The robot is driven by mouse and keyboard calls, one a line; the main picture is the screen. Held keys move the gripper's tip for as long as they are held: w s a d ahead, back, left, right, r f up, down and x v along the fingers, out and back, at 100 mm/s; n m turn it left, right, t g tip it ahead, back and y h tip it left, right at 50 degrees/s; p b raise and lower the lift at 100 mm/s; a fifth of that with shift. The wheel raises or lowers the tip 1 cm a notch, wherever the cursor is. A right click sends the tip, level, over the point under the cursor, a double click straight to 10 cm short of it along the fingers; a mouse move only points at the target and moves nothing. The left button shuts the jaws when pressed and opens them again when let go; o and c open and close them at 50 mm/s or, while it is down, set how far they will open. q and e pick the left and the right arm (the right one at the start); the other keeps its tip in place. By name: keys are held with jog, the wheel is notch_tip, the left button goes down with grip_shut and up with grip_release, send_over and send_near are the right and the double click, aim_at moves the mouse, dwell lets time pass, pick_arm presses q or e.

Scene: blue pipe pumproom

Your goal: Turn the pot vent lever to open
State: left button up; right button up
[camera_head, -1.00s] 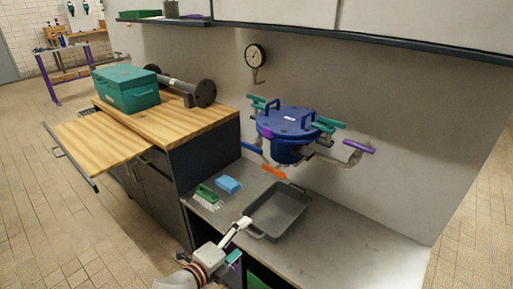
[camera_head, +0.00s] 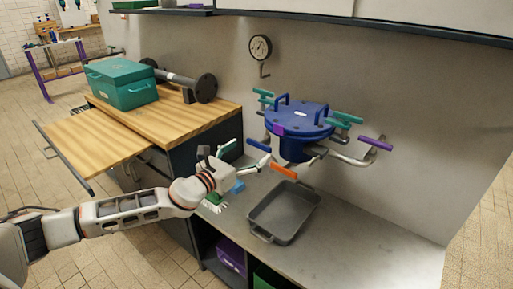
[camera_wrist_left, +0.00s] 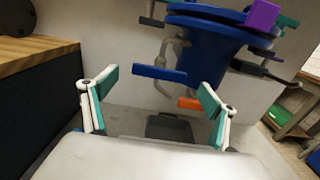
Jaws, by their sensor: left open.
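The blue lidded pot (camera_head: 298,122) is mounted at the wall above the counter; it also shows in the left wrist view (camera_wrist_left: 208,45). A blue lever (camera_head: 258,145) sticks out at its left, an orange lever (camera_head: 284,171) sits below, and a purple lever (camera_head: 375,143) is at the right. I cannot tell which is the vent lever. My left gripper (camera_head: 246,156) is open and empty, just left of the pot. In the left wrist view, the blue lever (camera_wrist_left: 160,73) lies level ahead, between the open fingers (camera_wrist_left: 156,92). My right gripper is out of view.
A grey tray (camera_head: 249,221) stands on the counter below the pot. A green brush and a blue sponge (camera_head: 238,187) lie partly behind my gripper. A wooden bench (camera_head: 100,140) with a teal toolbox (camera_head: 122,84) is at left. A gauge (camera_head: 260,47) hangs on the wall.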

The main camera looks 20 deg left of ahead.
aim_at(258, 145)
pick_arm(q)
jog(key=shift+x, duration=1.9)
jog(key=c, duration=1.1)
